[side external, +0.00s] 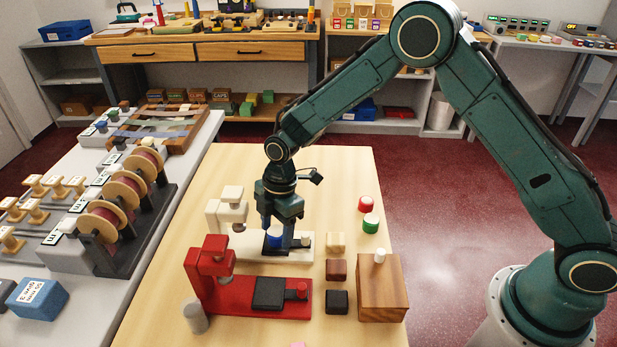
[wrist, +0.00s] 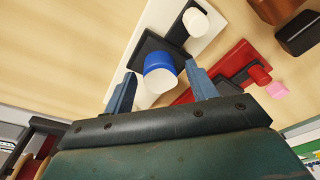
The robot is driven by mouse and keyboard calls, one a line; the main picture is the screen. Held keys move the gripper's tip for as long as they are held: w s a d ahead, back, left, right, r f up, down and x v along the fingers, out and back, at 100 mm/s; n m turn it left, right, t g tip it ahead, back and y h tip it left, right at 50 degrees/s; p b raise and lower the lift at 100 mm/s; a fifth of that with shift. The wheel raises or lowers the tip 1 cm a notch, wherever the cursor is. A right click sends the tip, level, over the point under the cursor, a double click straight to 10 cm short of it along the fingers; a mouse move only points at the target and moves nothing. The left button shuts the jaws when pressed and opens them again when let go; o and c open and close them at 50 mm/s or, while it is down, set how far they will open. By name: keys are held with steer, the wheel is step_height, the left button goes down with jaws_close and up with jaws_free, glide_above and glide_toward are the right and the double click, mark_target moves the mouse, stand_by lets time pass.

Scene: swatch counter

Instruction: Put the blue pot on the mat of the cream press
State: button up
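The blue pot (wrist: 159,63), with a white top, stands on the dark mat (wrist: 184,32) of the cream press (wrist: 205,38) in the wrist view. In the side external view, the blue pot (side external: 276,233) shows partly behind my fingers, over the dark mat (side external: 272,248) of the cream press (side external: 232,210). My gripper (wrist: 163,84) is open, its two fingers apart on either side of the pot with clear gaps. It points down over the mat in the side external view (side external: 280,236). The pot's exact contact with the mat is partly hidden.
A red press (side external: 209,268) with a dark mat (side external: 268,293) stands in front. Cream (side external: 335,242), brown (side external: 336,269) and black (side external: 336,301) blocks, a wooden block (side external: 383,297), and red (side external: 366,203) and green (side external: 370,223) pots stand right.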

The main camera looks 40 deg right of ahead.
steer(key=shift+r, duration=0.1)
step_height(320, 180, up, 12)
steer(key=d, duration=0.1)
steer(key=shift+d, duration=0.4)
stand_by(0.5)
steer(key=shift+r, duration=0.1)
stand_by(0.4)
steer(key=s+d+r+m+t, duration=0.3)
steer(key=s+d+r+m, duration=0.55)
steer(key=s+r, duration=0.45)
steer(key=s+d+r+m+t+h, duration=0.1)
steer(key=s+d+m, duration=0.2)
steer(key=s, duration=0.5)
steer(key=s+d+r+m+t, duration=0.1)
steer(key=s+d+m, duration=0.3)
steer(key=s, duration=0.5)
steer(key=shift+d+r+m+t+h, duration=0.3)
steer(key=shift+m+h, duration=0.1)
steer(key=shift+m, duration=0.85)
